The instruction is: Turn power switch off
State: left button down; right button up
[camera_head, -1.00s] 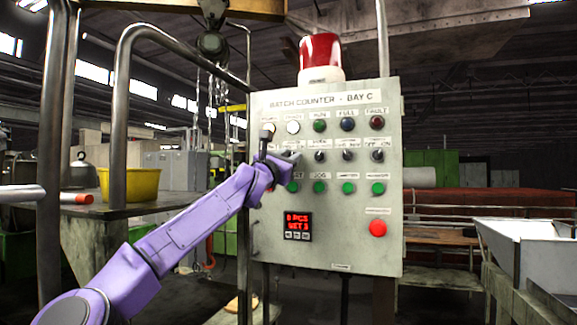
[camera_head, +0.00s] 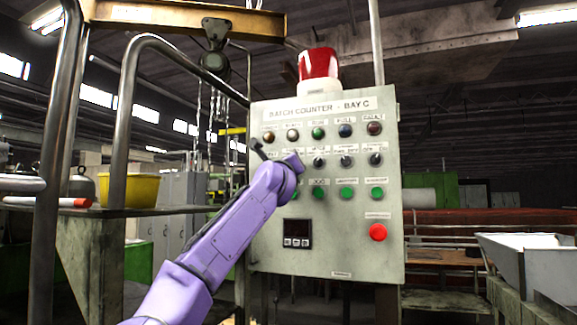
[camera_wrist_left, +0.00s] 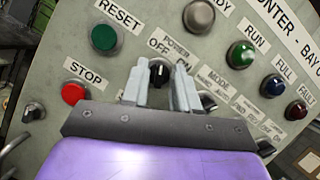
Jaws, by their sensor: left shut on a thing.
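The grey control panel (camera_head: 330,250), titled "BATCH COUNTER - BAY C", stands in front of me. In the left wrist view, the black power switch knob (camera_wrist_left: 158,72) sits under its "POWER OFF ON" label. My left gripper (camera_wrist_left: 162,88) has one pale finger on each side of this knob and is shut on it. The fingers and gripper body hide part of the knob, so its exact angle is hard to read. In the head view, my left gripper (camera_head: 275,155) covers the switch. The panel's small display (camera_head: 297,233) is dark. My right gripper is not in view.
Close to the switch are the green RESET button (camera_wrist_left: 103,37) and red STOP button (camera_wrist_left: 73,93). Other selector knobs (camera_head: 346,161) and green buttons (camera_head: 346,193) lie to the right. A metal rail (camera_head: 118,110) and yellow bucket (camera_head: 143,189) stand left.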

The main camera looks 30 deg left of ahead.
aim_at(291, 147)
pick_arm(q)
jog(key=shift+n+y, duration=0.3)
jog(key=shift+n, duration=0.5)
jog(key=c, duration=0.9)
grip_release()
jog(key=shift+o, duration=0.2)
notch_tip(291, 147, up, 4)
jog(key=p, duration=0.4)
jog(key=shift+w, duration=0.1)
jog(key=s+d+r+b, duration=0.1)
jog(key=s+d+r, duration=0.6)
jog(key=s, duration=0.5)
notch_tip(291, 147, up, 2)
jog(key=shift+d+r, duration=0.1)
jog(key=shift+d, duration=0.1)
